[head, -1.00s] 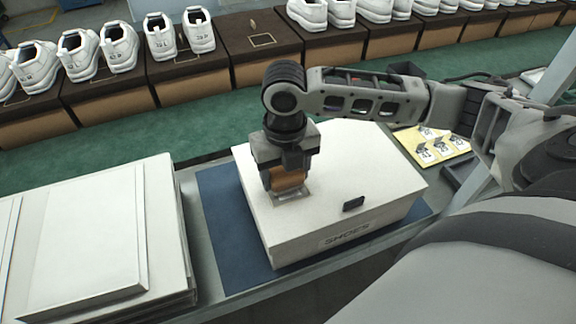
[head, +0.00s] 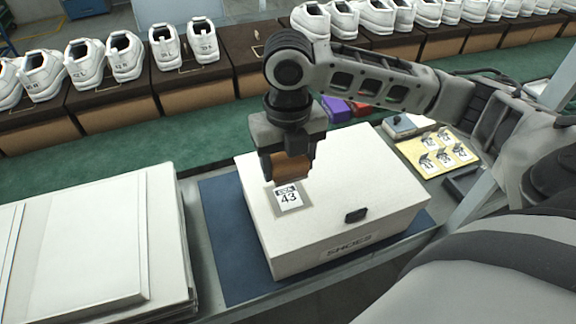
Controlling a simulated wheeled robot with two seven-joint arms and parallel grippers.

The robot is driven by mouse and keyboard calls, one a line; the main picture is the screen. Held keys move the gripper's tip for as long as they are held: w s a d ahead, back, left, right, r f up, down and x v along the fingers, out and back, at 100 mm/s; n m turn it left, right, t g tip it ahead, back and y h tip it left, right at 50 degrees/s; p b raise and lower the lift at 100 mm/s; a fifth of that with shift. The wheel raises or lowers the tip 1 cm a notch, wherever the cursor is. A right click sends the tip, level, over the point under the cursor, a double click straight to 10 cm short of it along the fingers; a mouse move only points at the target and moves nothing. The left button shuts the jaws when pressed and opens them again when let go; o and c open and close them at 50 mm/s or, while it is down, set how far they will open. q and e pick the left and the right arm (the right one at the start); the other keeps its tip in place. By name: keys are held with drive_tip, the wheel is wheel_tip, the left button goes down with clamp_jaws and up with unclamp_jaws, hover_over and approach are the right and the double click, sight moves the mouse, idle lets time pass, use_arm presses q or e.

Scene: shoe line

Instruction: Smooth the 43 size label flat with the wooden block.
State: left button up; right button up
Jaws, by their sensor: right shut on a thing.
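The 43 size label (head: 288,197) lies on a grey square on the lid of the white shoe box (head: 350,180). It looks flat, with its number facing up. My right gripper (head: 290,172) is shut on the wooden block (head: 291,165) just behind the label. The block's lower edge is close to the label's far edge; I cannot tell whether it touches the lid. My left gripper is not in view.
The box stands on a blue mat (head: 226,235). A small dark piece (head: 356,216) is on the lid. Flat white cartons (head: 95,245) are stacked at left. A yellow label sheet (head: 440,152) lies at right. Shoes on brown boxes (head: 110,90) line the green belt behind.

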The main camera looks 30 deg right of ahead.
drive_tip(key=shift+r, duration=1.5)
